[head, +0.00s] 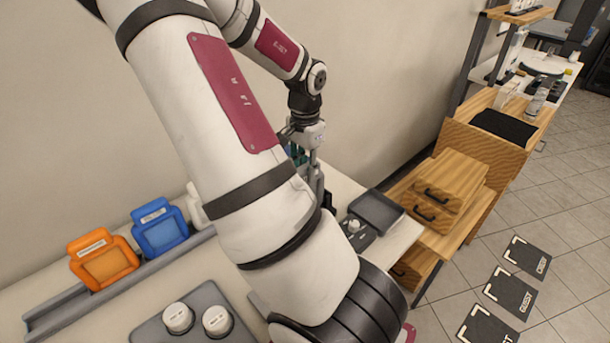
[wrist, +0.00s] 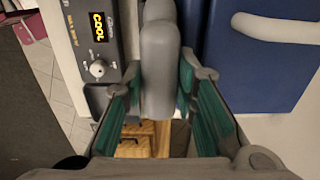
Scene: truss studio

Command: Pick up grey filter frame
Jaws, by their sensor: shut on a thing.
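The grey filter frame (wrist: 158,75) shows in the wrist view as a grey, rounded, narrow shape, seen nearly edge-on. It stands between the two teal-padded fingers of my gripper (wrist: 159,88), which is shut on it. In the head view my gripper (head: 308,160) is above the far part of the white counter, near the wall, partly hidden behind my arm. I cannot make out the frame clearly there.
An orange frame (head: 104,262) and a blue frame (head: 160,230) stand in a grey rack (head: 65,312). A control box with a knob (wrist: 98,68) and a large blue thing (wrist: 218,55) flank my gripper. A grey tray (head: 376,211) sits near the counter's right end.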

